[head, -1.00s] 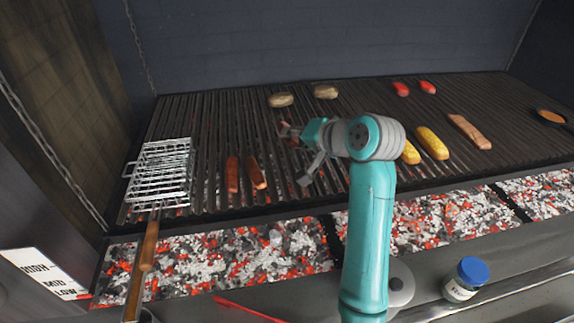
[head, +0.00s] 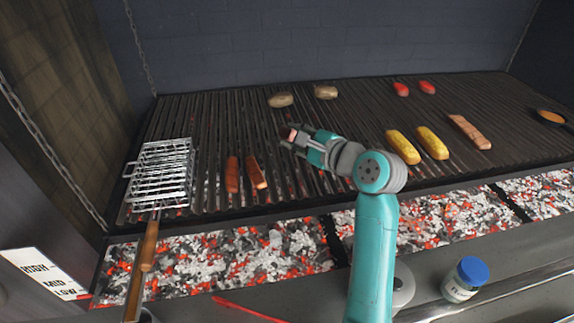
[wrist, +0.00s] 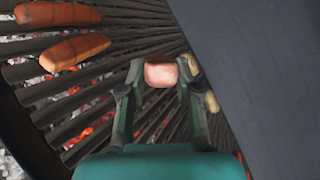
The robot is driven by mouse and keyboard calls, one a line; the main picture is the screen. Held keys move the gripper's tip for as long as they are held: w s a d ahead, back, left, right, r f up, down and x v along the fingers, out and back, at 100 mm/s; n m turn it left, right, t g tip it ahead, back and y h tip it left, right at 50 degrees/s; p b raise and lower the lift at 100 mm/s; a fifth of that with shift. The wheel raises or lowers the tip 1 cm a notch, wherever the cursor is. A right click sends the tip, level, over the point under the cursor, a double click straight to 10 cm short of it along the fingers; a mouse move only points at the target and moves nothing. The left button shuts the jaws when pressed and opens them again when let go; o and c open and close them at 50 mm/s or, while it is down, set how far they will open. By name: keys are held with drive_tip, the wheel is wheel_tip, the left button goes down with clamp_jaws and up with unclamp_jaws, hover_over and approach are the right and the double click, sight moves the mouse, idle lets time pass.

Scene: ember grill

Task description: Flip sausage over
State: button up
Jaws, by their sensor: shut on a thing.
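My gripper (head: 298,138) is shut on a sausage (wrist: 160,73), above the grate right of the two other sausages. The wrist view shows the held sausage nearly end-on, as a pinkish end between the fingertips (wrist: 157,85); most of its length is hidden. In the head view only a small pinkish end of it shows at the fingertips. Two browned sausages lie side by side on the grate, a left one (head: 232,174) and a right one (head: 256,172). Both also show at the upper left of the wrist view (wrist: 75,50).
A wire basket (head: 160,172) lies at the left of the grate. Two brownish rounds (head: 280,100) and two red pieces (head: 401,89) lie at the back. Corn cobs (head: 432,142) and an orange-brown piece (head: 469,132) lie right. A blue-lidded jar (head: 467,278) stands in front.

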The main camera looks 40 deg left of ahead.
drive_tip(key=m+t, duration=0.1)
drive_tip(key=m, duration=0.3)
drive_tip(key=m+t, duration=0.2)
drive_tip(key=m, duration=0.2)
drive_tip(key=shift+s+a+r+h, duration=0.1)
drive_tip(key=shift+s+a+h, duration=0.1)
drive_tip(key=shift+h, duration=0.1)
drive_tip(key=m+t+h, duration=0.1)
drive_tip(key=m, duration=0.1)
drive_tip(key=m+t, duration=0.1)
drive_tip(key=m, duration=0.1)
drive_tip(key=m+t+h, duration=0.1)
drive_tip(key=m, duration=0.2)
drive_tip(key=shift+s+a+r+h, duration=0.15)
drive_tip(key=shift+r+h, duration=0.05)
drive_tip(key=shift+h, duration=0.1)
drive_tip(key=f, duration=0.1)
drive_tip(key=a+f, duration=0.1)
drive_tip(key=f, duration=0.1)
drive_tip(key=w+f, duration=0.1)
drive_tip(key=shift+w+a+f, duration=0.1)
drive_tip(key=shift+a+f, duration=0.05)
drive_tip(key=shift+f, duration=0.7)
drive_tip(key=o, duration=0.7)
drive_tip(key=o, duration=0.5)
drive_tip(key=shift+o, duration=0.2)
